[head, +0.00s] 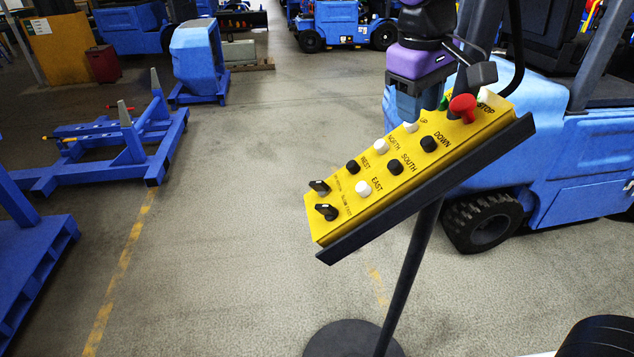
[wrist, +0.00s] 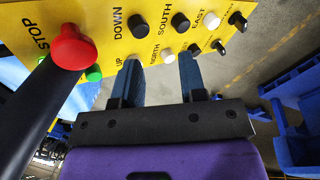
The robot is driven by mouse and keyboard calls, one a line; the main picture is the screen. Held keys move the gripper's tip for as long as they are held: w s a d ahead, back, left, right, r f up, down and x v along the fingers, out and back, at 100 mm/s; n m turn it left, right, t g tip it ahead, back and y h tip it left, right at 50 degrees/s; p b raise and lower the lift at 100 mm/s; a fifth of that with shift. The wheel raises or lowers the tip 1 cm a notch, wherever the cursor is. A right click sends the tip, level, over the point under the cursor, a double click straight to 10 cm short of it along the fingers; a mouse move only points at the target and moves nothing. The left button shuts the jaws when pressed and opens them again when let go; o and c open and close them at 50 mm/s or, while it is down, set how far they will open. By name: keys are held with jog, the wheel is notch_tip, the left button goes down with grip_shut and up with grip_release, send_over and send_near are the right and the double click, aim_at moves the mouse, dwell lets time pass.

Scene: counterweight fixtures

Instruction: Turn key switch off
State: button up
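The yellow control panel (head: 418,173) stands tilted on a dark post. Two black rotary switches sit at its lower-left end, one nearer the back edge (head: 320,187) and one nearer the front (head: 327,211). I cannot tell which is the key switch. Both also show small at the panel's right end in the wrist view, the outer (wrist: 237,21) and the inner (wrist: 218,46). My gripper (head: 415,108) is over the panel's back edge near its upper end. Its two blue fingers (wrist: 159,62) are apart, with nothing held, beside the white UP and NORTH buttons.
A red STOP button (head: 462,107) stands up near my gripper, with a green button (wrist: 94,73) beside it. White and black direction buttons line the panel. A blue vehicle (head: 560,160) is behind on the right. The floor left of the panel is open.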

jog(key=w+a+f+n+h, duration=0.1)
jog(key=w+a+f+n, duration=0.15)
jog(key=a, duration=0.35)
jog(key=w+a+f+n+h, duration=0.1)
jog(key=w+a+f, duration=0.15)
jog(key=a, duration=0.25)
jog(key=n+h, duration=0.2)
send_near(316, 182)
jog(key=x, duration=1)
jog(key=shift+d+f, duration=0.1)
jog(key=shift+d, duration=0.05)
grip_shut()
